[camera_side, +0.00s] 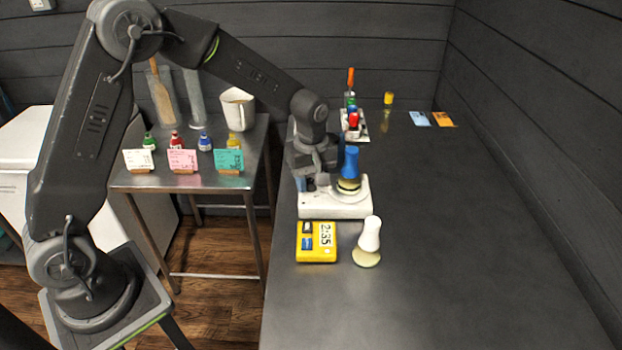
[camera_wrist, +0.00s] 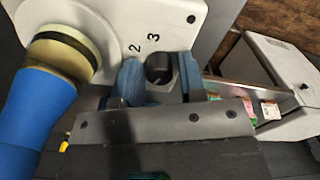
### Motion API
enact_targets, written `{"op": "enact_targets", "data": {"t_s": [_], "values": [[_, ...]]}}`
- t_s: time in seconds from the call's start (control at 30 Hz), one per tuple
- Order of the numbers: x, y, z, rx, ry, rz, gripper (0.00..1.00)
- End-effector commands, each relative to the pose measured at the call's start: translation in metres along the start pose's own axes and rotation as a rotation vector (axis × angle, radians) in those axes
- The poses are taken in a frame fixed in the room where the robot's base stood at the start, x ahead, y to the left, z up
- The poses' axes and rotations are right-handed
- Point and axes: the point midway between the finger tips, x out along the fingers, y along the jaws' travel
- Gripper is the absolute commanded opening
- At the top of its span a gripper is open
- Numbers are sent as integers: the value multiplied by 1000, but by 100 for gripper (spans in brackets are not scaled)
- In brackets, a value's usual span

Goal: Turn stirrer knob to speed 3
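The stirrer (camera_side: 335,211) is a white box with a round plate, standing on the dark bench in the side view. In the wrist view its white top (camera_wrist: 150,18) shows printed marks 2 and 3. The dark stirrer knob (camera_wrist: 158,68) lies just below these marks. My gripper (camera_wrist: 160,80) has its two blue fingers apart, one on each side of the knob; I see no clear grip on it. Which mark the knob points to is not readable. In the side view my gripper (camera_side: 312,182) is low at the stirrer's left end and hides the knob.
A blue-topped vessel (camera_side: 349,163) stands on the stirrer plate, close beside my gripper; it fills the left of the wrist view (camera_wrist: 38,105). A yellow timer (camera_side: 316,242) and a white-topped flask (camera_side: 369,240) stand in front. The bench's right side (camera_side: 470,240) is clear.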

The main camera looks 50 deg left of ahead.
Motion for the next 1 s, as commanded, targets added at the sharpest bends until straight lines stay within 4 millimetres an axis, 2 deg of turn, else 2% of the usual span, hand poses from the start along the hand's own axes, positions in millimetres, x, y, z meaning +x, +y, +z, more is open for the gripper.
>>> {"op": "enact_targets", "data": {"t_s": [0.17,0.5,0.77,1.0], "values": [[0,0,0,0,0,0,36],[0,0,0,0,0,0,3],[-1,0,0,27,0,0,3],[-1,0,0,147,-1,0,3]]}}
